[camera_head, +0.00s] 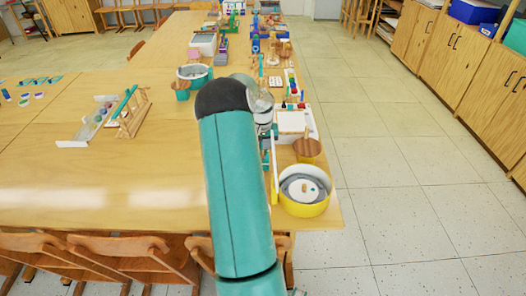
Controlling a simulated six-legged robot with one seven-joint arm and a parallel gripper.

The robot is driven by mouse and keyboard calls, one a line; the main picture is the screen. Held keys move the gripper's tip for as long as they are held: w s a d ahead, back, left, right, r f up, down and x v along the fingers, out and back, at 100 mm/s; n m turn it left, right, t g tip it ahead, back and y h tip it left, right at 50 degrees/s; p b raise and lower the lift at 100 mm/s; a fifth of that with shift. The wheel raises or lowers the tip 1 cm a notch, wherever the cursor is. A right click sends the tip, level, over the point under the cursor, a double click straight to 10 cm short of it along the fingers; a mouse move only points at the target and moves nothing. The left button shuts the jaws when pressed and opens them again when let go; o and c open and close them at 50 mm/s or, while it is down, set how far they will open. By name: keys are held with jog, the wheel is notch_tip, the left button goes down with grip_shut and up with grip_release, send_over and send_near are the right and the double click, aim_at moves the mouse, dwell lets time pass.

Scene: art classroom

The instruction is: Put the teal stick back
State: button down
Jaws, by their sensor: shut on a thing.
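My gripper (268,132) is small and partly hidden behind my own teal arm, over the right side of the table. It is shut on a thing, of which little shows. A short teal piece (266,160) shows just below it. I cannot tell whether this is the whole of the held thing. A long teal stick-like bar (124,104) leans at a slant on a small wooden rack (134,118) at the left, beside a pale tray with round coloured pieces.
On the wooden table (110,190), a yellow-rimmed round pan (304,207), a wooden cup (307,148) and a white box (292,122) stand right of my arm. A teal pot (194,75) stands farther back. The left front tabletop is bare. Chairs (120,255) line the near edge.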

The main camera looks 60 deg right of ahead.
jog(key=shift+f, duration=0.7)
jog(key=shift+f, duration=0.1)
jog(key=c, duration=1.5)
grip_release()
notch_tip(320, 180, up, 12)
jog(key=shift+r, duration=0.15)
